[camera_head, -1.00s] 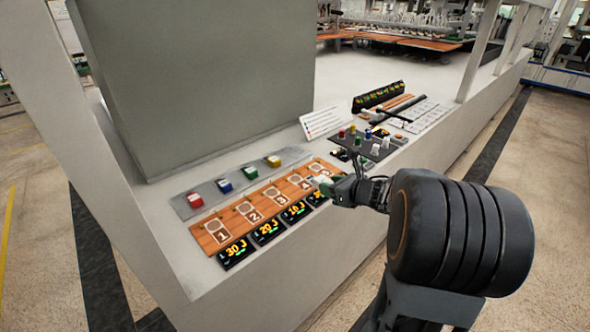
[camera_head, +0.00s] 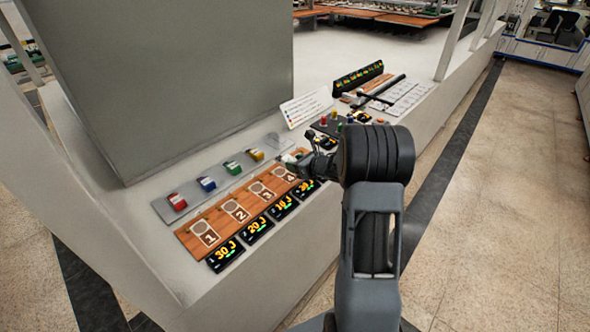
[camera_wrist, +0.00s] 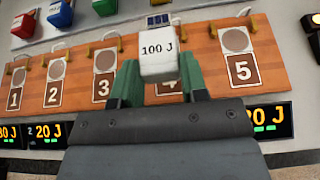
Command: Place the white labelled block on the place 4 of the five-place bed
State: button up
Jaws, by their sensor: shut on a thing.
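The white block (camera_wrist: 158,62), labelled "100 J", is upright between the green fingers of my gripper (camera_wrist: 160,82) in the wrist view. My gripper is shut on it. The block is in front of place 4 (camera_wrist: 170,87) of the wooden five-place bed (camera_wrist: 205,65) and covers its upper part; whether it touches the bed I cannot tell. Place 5 (camera_wrist: 240,60) is bare to its right, and place 3 (camera_wrist: 104,72) is bare to its left. In the head view my gripper (camera_head: 300,161) is at the far end of the bed (camera_head: 222,218), hiding place 5.
Red (camera_head: 177,201), blue (camera_head: 207,184), green (camera_head: 232,168) and yellow (camera_head: 256,155) blocks stand on a grey strip behind the bed. Lit displays (camera_head: 224,252) line its front. A large grey box (camera_head: 180,80) rises behind. A white sign (camera_head: 306,106) stands beyond.

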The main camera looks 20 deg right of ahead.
aim_at(295, 181)
jog(key=shift+w+a+f, duration=0.1)
jog(key=shift+w+f, duration=0.2)
jog(key=shift+f, duration=0.05)
jog(key=shift+w+f+p, duration=0.1)
jog(key=shift+f+p, duration=0.7)
jog(key=shift+f, duration=0.75)
jog(key=shift+f+b, duration=0.7)
jog(key=shift+b, duration=0.55)
jog(key=o, duration=1)
